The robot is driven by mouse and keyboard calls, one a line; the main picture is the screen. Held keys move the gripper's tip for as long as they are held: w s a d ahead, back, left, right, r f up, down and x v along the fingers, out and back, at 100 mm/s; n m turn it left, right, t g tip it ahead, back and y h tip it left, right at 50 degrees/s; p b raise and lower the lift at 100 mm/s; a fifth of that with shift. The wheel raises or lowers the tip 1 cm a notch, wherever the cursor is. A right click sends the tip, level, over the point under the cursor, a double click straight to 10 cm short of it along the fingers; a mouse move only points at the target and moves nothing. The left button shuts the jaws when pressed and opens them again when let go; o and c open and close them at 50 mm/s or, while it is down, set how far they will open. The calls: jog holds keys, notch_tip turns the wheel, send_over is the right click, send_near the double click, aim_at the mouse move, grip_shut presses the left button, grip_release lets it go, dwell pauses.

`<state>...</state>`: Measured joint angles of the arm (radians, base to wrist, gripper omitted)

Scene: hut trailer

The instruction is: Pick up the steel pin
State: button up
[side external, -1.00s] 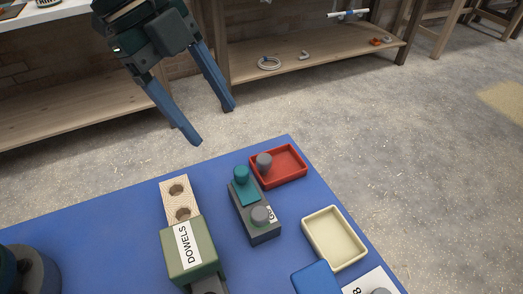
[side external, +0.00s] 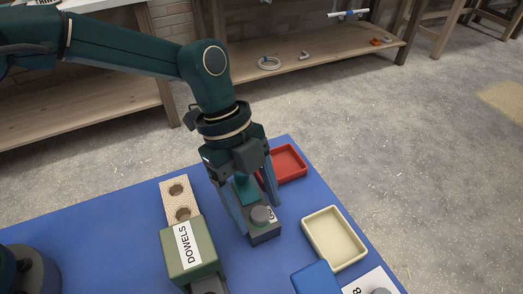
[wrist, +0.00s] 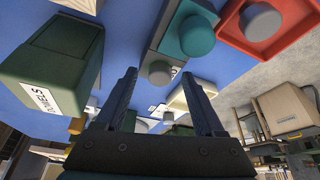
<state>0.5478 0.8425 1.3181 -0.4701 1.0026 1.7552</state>
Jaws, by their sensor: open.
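Grey pins that look like steel show in more than one place. One grey round-topped pin (side external: 262,214) stands upright in a dark grey block (side external: 265,236); it also shows in the wrist view (wrist: 158,74). Another grey pin (wrist: 262,20) stands in the red tray (wrist: 232,20); in the side view my gripper hides it. My gripper (side external: 258,220) points down over the block, fingers apart and empty, one on each side. In the wrist view the block's grey pin appears between the fingertips (wrist: 159,73); contact cannot be told.
The green DOWELS box (side external: 188,250) and a wooden holed block (side external: 174,193) are to the left. A cream tray (side external: 335,236) and a blue object (side external: 316,278) are to the right.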

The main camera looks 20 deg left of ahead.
grip_shut()
jog(key=shift+r, duration=0.15)
